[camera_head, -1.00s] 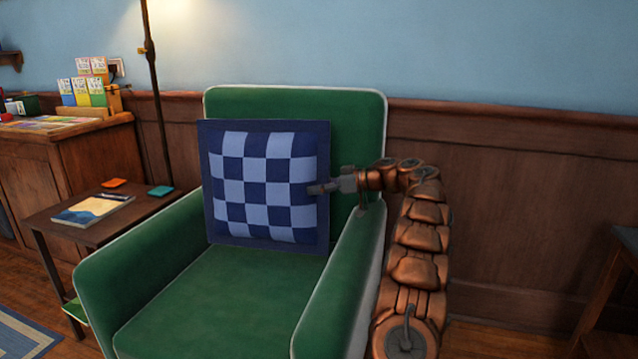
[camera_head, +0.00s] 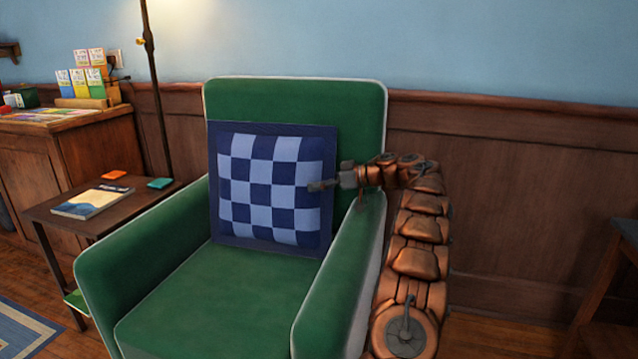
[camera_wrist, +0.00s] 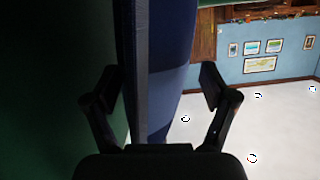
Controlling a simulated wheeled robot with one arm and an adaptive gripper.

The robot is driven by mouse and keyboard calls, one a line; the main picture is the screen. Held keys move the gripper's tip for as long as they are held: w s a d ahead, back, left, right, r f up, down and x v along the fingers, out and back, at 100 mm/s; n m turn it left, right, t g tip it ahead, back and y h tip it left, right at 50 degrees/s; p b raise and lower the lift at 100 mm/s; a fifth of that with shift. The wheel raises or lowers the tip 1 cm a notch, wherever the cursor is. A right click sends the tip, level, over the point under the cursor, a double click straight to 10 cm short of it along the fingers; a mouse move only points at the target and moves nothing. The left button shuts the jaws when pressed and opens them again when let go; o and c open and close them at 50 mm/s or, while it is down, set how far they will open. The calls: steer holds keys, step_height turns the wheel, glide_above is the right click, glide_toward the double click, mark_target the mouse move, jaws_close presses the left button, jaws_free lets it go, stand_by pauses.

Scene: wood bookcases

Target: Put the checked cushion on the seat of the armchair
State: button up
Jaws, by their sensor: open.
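The checked cushion (camera_head: 270,190), in light and dark blue squares with a dark blue border, stands on edge at the back of the green armchair's seat (camera_head: 215,300). It leans near the backrest, and its lower edge appears to meet the seat. My gripper (camera_head: 318,185) is at the cushion's right side, above the right armrest. In the wrist view, my gripper (camera_wrist: 158,85) is open, with the cushion's edge (camera_wrist: 165,70) between its spread fingers. The cushion's rear side is hidden in the head view.
The right armrest (camera_head: 345,270) lies below my forearm. A side table (camera_head: 130,210) with a book (camera_head: 92,201) stands left of the chair, by a lamp pole (camera_head: 157,90). A dark wooden piece (camera_head: 610,280) stands at the far right. The front of the seat is clear.

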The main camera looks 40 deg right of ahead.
steer(key=v, duration=1.2)
stand_by(1.0)
